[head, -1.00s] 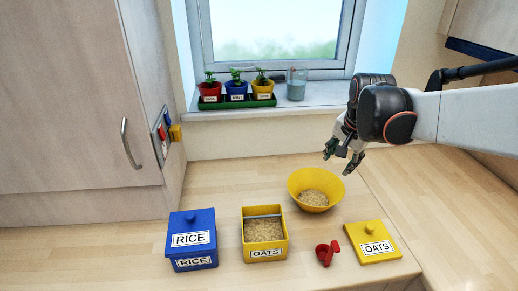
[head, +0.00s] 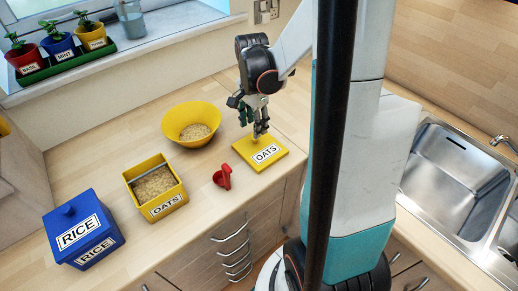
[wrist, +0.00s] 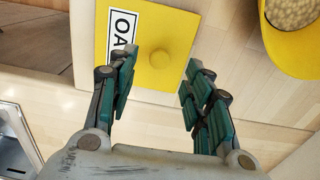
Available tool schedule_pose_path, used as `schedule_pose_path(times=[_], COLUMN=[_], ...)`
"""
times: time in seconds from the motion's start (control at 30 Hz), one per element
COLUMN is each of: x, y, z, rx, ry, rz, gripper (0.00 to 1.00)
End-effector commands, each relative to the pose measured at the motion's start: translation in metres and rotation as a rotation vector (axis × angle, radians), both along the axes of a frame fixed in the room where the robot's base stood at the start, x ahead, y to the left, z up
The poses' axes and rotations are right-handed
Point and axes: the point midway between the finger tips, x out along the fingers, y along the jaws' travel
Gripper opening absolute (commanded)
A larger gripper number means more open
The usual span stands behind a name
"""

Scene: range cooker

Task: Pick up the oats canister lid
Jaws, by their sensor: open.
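The yellow oats canister lid (head: 264,155), a square plate with an OATS label, lies flat on the worktop at the right of the objects. Its knob (wrist: 159,58) shows in the wrist view between the spread fingertips. My gripper (head: 260,133) points down over the lid, with the fingers around or just above the knob; I cannot tell whether they touch it. In the wrist view the gripper (wrist: 160,66) is open and empty. The open yellow oats canister (head: 167,206) stands to the left of the lid, filled with oats.
A red scoop (head: 222,178) lies just left of the lid. A yellow bowl (head: 178,118) of oats stands behind. A blue rice canister (head: 84,230) is at far left. A sink (head: 448,175) is at right. Potted herbs (head: 58,42) stand on the sill.

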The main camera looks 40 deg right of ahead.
Motion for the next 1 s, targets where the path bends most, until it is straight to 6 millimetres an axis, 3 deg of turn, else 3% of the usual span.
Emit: schedule_pose_path(times=[0.17, 0.5, 0.73, 0.77, 0.93, 1.0], x=[0.0, 0.0, 0.0, 0.0, 0.0, 0.0], y=[-0.001, -0.004, -0.004, -0.004, -0.004, -0.004], z=[-0.009, -0.053, -0.054, -0.054, -0.054, -0.054], rx=[0.0, 0.0, 0.0, 0.0, 0.0, 0.0], ry=[0.0, 0.0, 0.0, 0.0, 0.0, 0.0], rz=[0.001, 0.001, 0.001, 0.001, 0.001, 0.001], gripper=[0.46, 0.46, 0.46, 0.44, 0.05, 0.01])
